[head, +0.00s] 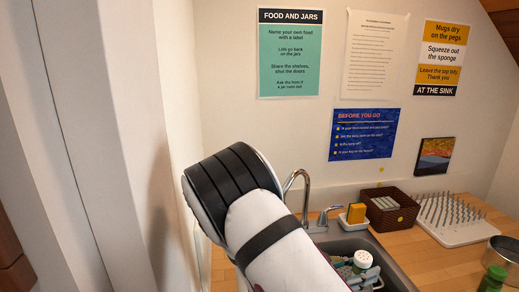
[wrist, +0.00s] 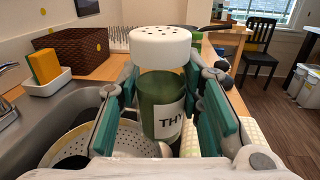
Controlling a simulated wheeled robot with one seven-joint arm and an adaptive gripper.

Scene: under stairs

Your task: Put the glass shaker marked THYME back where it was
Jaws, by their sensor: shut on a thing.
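The glass shaker (wrist: 161,105) has a white domed cap and green contents. Its label shows the letters "THY"; the rest is turned out of sight. It stands upright between the green pads of my gripper (wrist: 163,92), which is shut on it. In the head view, the white cap of the shaker (head: 362,259) shows at the bottom, over the sink area, with part of my gripper (head: 360,274) around it. My arm hides much of the sink there. The shaker's base is hidden in the head view.
Behind are the tap (head: 304,191), an orange sponge (head: 356,213) in a white dish, a brown basket (head: 391,219) and a pegged drying rack (head: 457,225). A green-topped jar (head: 493,279) and pot (head: 504,254) stand right.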

